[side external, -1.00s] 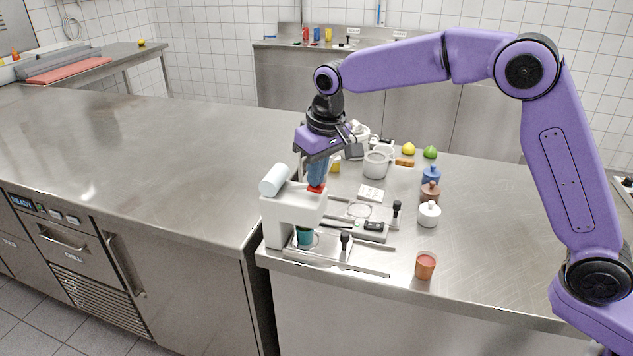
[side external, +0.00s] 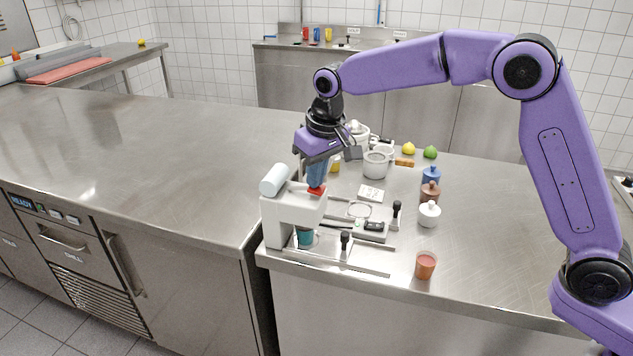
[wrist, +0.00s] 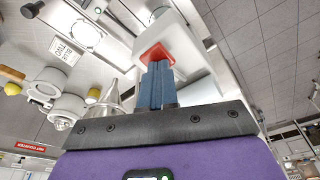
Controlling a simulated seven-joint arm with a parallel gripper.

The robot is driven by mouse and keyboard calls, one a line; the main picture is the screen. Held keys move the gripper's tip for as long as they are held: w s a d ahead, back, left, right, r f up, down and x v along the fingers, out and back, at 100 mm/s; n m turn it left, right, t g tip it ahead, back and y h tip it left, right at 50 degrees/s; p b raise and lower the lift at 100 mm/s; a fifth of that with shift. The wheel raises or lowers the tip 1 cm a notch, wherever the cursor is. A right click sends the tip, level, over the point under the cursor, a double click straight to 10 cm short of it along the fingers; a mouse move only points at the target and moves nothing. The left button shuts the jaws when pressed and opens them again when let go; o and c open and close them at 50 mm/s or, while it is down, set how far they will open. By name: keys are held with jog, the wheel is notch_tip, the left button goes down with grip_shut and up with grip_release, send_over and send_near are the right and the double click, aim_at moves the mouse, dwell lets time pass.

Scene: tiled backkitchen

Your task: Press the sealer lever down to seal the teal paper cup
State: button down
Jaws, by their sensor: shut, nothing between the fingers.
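The white sealer (side external: 287,212) stands at the left end of the counter with a pale film roll (side external: 274,180) on top. Its red lever end (side external: 316,190) shows just under my fingertips. The teal paper cup (side external: 305,236) sits upright under the sealer's head, partly hidden by it. My gripper (side external: 316,182) points down, shut and empty, with its blue fingertips at the red lever end. In the wrist view the fingertips (wrist: 157,66) meet the red lever end (wrist: 157,52); whether they press on it is hard to tell.
An orange-red cup (side external: 426,265) stands at the front edge. Black-knobbed posts (side external: 396,208) rise beside the sealer's tray. Lidded pots, including a white one (side external: 429,214), stand to the right. A white card (side external: 370,193) lies behind the sealer.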

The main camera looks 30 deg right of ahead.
jog(key=shift+w+v, duration=0.2)
jog(key=shift+v, duration=0.85)
jog(key=shift+w+v, duration=0.25)
jog(key=shift+v, duration=0.8)
jog(key=shift+a+r, duration=0.1)
jog(key=s+d+f+n, duration=0.2)
jog(key=s+d, duration=0.4)
jog(key=s, duration=0.7)
jog(key=s+d+f+n+g, duration=0.1)
jog(key=s+d+n, duration=0.3)
jog(key=s, duration=0.9)
jog(key=s+d+f+n+g, duration=0.1)
jog(key=s+d+f+n, duration=0.2)
jog(key=s+d, duration=0.6)
jog(key=s, duration=0.3)
jog(key=shift+s+d+f+n, duration=0.25)
jog(key=shift+s+f+n, duration=0.05)
jog(key=shift+s+f, duration=0.1)
